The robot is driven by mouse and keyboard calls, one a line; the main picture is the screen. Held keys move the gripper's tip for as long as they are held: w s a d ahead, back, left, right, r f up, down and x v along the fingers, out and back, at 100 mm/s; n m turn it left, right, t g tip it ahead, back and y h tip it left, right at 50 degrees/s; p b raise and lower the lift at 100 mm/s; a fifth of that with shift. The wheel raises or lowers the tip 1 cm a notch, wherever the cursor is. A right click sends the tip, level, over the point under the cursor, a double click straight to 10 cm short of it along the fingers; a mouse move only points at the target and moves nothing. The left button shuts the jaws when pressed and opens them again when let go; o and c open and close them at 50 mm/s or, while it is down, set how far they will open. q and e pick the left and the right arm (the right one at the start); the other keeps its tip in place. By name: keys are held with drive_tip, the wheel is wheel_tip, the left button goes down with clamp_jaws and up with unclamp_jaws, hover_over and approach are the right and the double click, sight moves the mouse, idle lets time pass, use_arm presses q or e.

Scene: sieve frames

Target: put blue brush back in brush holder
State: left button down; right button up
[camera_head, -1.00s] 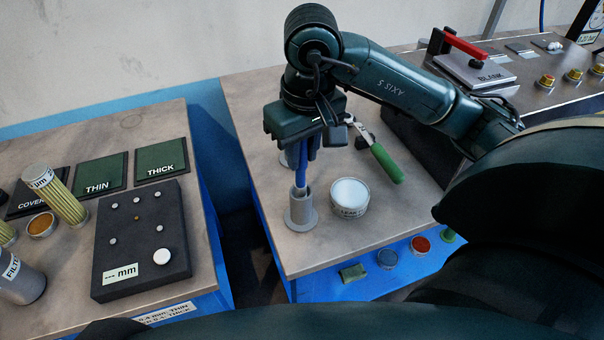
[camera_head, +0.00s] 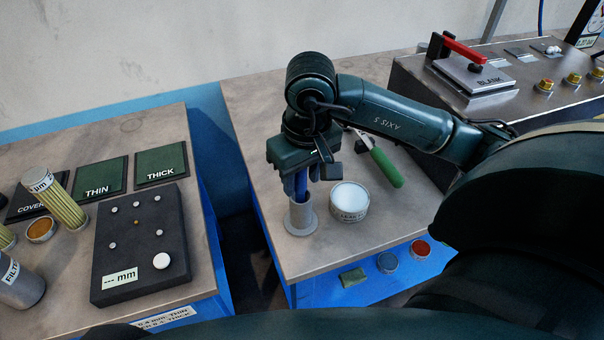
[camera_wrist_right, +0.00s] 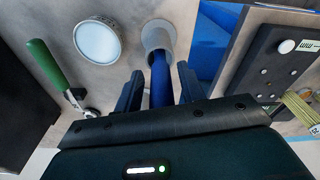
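The blue brush (camera_head: 301,184) stands upright with its lower end inside the grey brush holder (camera_head: 300,216), a round cup with a wide base near the table's left edge. Its bristle end is hidden in the holder. My right gripper (camera_head: 301,190) is just above the holder, with one finger on each side of the brush handle. In the right wrist view the handle (camera_wrist_right: 161,82) is between the two fingers (camera_wrist_right: 158,80), with a narrow gap visible on each side, so the gripper looks open around it. My left gripper is not in view.
A white-topped round jar (camera_head: 350,200) stands close right of the holder. A green-handled tool (camera_head: 385,166) lies behind it. A panel with a red lever (camera_head: 464,48) is at the back right. A gap separates this table from the left table with its dark block (camera_head: 140,245).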

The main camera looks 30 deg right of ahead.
drive_tip(key=shift+o, duration=0.2)
wheel_tip(320, 180, up, 12)
drive_tip(key=s, duration=0.1)
drive_tip(key=shift+p, duration=0.45)
drive_tip(key=shift+s, duration=0.1)
idle(0.5)
